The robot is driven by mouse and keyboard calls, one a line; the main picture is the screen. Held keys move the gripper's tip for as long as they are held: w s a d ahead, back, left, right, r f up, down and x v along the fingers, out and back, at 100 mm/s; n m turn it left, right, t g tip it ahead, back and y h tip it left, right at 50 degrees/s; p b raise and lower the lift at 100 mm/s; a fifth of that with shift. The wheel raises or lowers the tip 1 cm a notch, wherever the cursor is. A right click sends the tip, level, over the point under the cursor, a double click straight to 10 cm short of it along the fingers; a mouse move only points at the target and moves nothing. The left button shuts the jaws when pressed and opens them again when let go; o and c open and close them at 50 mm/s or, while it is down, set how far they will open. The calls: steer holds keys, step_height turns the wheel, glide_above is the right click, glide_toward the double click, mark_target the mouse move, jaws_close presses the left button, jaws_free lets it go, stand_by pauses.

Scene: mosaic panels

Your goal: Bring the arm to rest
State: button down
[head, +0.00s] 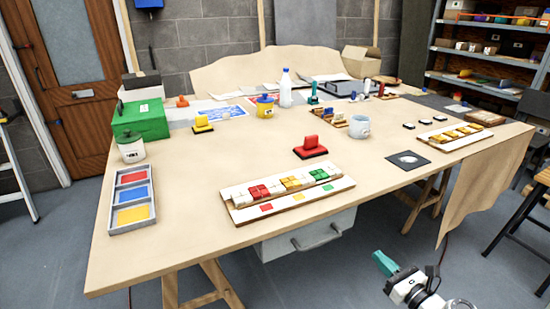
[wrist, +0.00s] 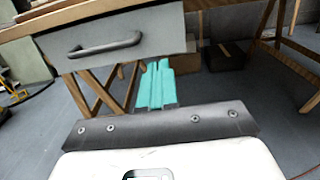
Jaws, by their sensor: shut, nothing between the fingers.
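My gripper (head: 384,264) shows at the bottom right of the head view, off the front edge of the table and below its top. In the wrist view its two teal fingers (wrist: 156,84) lie together, shut, with nothing between them. The gripper touches nothing that I can see. The wooden table (head: 210,255) stands in front of me, and a grey drawer (head: 308,238) with a handle hangs under its front edge. The drawer front (wrist: 150,30) also shows at the top of the wrist view.
A stool (head: 540,180) stands at the right.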

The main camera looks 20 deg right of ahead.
steer(key=s+a+f+n+g+y, duration=0.2)
steer(key=s+a+f+n+g, duration=0.15)
steer(key=a+n, duration=0.5)
steer(key=s+a+f+n+g+y, duration=0.3)
steer(key=s+a+n+g, duration=0.15)
steer(key=a+n, duration=0.4)
steer(key=s+a+r+n+g+h, duration=0.1)
steer(key=s+n+g+h, duration=0.2)
steer(key=s+n, duration=0.6)
steer(key=s+a+r+n+g+h+p, duration=0.1)
steer(key=s+n+g+h, duration=0.1)
steer(key=s+n+g, duration=0.4)
steer(key=s+n, duration=0.3)
steer(key=shift+s+a+h, duration=0.3)
steer(key=shift+h, duration=0.1)
